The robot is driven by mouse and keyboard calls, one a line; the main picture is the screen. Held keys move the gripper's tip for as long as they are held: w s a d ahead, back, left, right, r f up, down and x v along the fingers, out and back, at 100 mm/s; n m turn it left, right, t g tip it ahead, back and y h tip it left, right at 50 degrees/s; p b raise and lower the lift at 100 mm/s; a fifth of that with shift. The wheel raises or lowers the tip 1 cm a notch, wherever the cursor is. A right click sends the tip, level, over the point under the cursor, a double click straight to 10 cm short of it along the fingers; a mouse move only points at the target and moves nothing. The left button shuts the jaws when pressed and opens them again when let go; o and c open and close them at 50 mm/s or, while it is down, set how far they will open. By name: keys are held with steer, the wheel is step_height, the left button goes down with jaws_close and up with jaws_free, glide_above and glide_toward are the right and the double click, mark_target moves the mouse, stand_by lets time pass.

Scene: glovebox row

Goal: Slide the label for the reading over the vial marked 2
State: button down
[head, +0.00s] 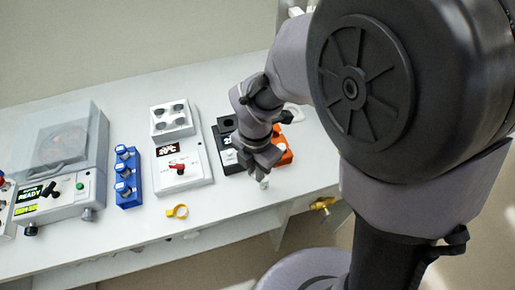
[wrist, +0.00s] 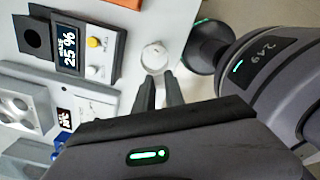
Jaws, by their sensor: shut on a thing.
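My gripper (head: 264,172) is shut on a small white round piece (head: 264,184), held near the bench's front edge at the right. In the wrist view the white piece (wrist: 155,57) shows at the fingertips (wrist: 158,80); I cannot tell whether it is a label or a vial. A yellow ring (head: 177,211) lies near the front edge.
A white device (head: 184,176) with a red switch and a pale block with round wells (head: 171,119) stand mid-bench. An orange object (head: 285,157) is beside my gripper. A clear-lidded machine (head: 60,160) reading READY stands at left. The bench's front strip is mostly free.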

steer(key=shift+f+b, duration=1.45)
steer(key=shift+f, duration=0.15)
steer(key=shift+d+f+b, duration=0.1)
steer(key=shift+f+b, duration=1.7)
steer(key=shift+f, duration=1.05)
steer(key=c, duration=1.3)
jaws_free()
step_height(320, 180, up, 18)
steer(key=p, duration=0.8)
steer(key=shift+f, duration=0.2)
